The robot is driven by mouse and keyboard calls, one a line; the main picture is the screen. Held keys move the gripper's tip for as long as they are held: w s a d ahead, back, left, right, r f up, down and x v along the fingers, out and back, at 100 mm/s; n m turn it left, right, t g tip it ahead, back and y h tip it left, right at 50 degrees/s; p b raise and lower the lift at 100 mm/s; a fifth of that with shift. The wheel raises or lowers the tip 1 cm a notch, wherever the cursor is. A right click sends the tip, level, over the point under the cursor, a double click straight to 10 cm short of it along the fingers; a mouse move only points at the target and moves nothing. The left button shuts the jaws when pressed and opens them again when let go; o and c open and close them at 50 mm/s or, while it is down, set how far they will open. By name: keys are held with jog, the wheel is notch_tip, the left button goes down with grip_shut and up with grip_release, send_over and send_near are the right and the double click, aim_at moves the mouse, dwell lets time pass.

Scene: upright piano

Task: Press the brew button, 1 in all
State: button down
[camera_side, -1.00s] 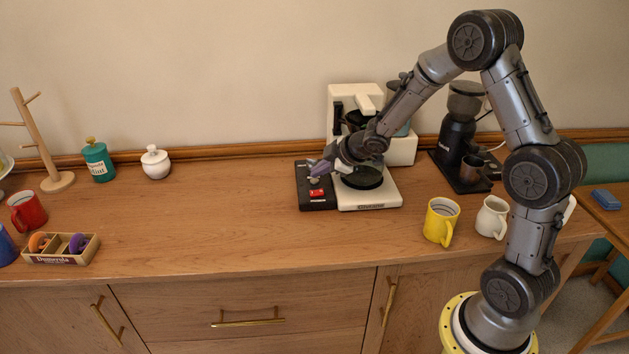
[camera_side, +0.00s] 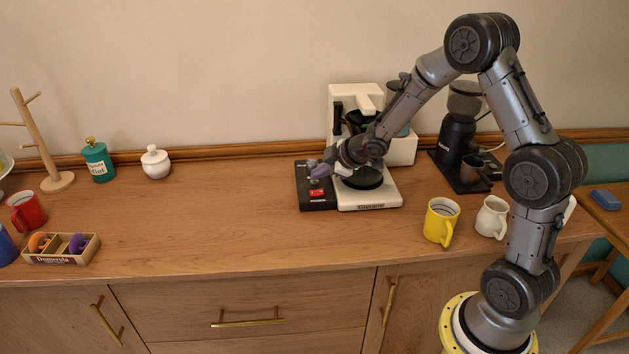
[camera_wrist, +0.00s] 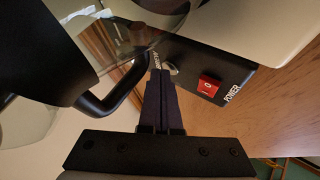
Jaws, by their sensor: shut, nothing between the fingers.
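The coffee machine (camera_side: 372,203) is white and stands at the back of the counter. A black control box (camera_side: 318,201) is on its left side, with a red power switch (camera_side: 316,192). The switch also shows in the wrist view (camera_wrist: 208,86), beside the word POWER. My gripper (camera_side: 322,170) is shut and empty, over the back part of the control box.
A glass carafe with a black handle (camera_wrist: 125,95) is close beside my fingers. A black grinder (camera_side: 456,145), a yellow mug (camera_side: 441,220) and a white pitcher (camera_side: 491,217) stand to the right.

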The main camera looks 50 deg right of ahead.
aim_at(318, 184)
jog(key=shift+f, duration=0.15)
dwell(0.4)
jog(key=shift+r, duration=0.8)
jog(key=shift+r, duration=2.5)
